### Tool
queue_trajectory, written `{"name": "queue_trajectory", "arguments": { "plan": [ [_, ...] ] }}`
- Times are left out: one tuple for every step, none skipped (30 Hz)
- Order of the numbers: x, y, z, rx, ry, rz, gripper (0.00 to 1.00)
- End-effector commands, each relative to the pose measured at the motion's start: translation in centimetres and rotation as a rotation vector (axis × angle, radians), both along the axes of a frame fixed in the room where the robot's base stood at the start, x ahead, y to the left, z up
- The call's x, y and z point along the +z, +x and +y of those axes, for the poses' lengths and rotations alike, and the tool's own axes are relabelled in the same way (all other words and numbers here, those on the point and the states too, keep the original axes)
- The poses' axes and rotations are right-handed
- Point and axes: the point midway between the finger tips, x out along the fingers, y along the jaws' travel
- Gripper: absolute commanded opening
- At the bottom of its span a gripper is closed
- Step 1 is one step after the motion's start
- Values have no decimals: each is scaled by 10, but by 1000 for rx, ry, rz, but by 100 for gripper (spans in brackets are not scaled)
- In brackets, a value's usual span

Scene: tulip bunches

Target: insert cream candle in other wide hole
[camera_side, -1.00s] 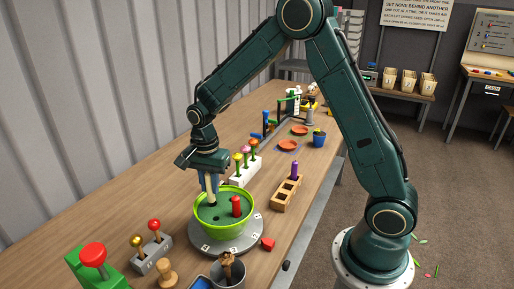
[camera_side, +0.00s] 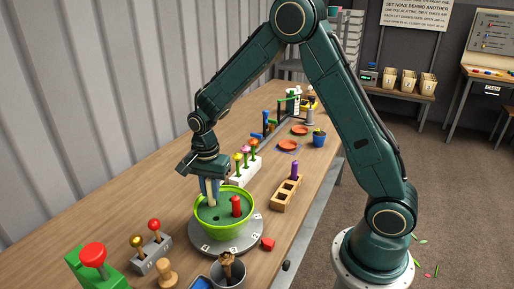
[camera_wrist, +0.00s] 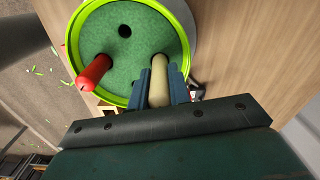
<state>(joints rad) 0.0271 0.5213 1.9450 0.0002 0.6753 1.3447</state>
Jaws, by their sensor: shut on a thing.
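The cream candle (camera_wrist: 159,82) is held between the blue fingers of my gripper (camera_wrist: 163,88), which is shut on it. The candle looks upright in the side view (camera_side: 209,187). Its lower end is at a dark hole in the green foam of the lime-green bowl (camera_side: 246,233); I cannot tell how deep it sits. A red candle (camera_side: 236,206) stands in another hole of the same foam and shows left of the cream one in the wrist view (camera_wrist: 95,72). An empty dark hole (camera_wrist: 125,31) shows beyond both candles.
The bowl rests on a grey disc (camera_side: 203,243). A wooden block (camera_side: 282,197) with a purple candle (camera_side: 294,170) is to the right. A white rack (camera_side: 246,172) of flower-like pegs stands behind. A metal cup (camera_side: 229,271) and a red piece (camera_side: 268,243) lie in front.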

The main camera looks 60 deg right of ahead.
Motion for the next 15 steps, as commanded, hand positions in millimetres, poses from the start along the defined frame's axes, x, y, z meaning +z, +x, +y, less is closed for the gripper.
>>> {"name": "queue_trajectory", "arguments": {
  "plan": [
    [-1, 0, 0, 0, 0, 1, 0],
    [-2, 0, 0, 0, 0, 1, 0],
    [-3, 0, 0, 0, 0, 1, 0],
    [-3, 0, 0, 0, 0, 1, 0],
    [-4, 0, 0, 0, 0, 1, 0],
    [-4, 0, 0, 0, 0, 1, 0],
    [-5, 0, 0, 0, 0, 1, 0],
    [-5, 0, 0, 0, 0, 1, 0],
    [-6, 0, 0, 0, 0, 0, 0],
    [-7, 0, 0, 0, 0, 0, 0],
    [-7, 0, 0, 0, 0, 0, 0],
    [-8, 0, 0, 0, 0, 0, 0],
    [-8, 0, 0, 0, 0, 0, 0],
    [-9, 0, 0, 0, 0, 0, 0],
    [-9, 0, 0, 0, 0, 0, 0]
  ]
}}
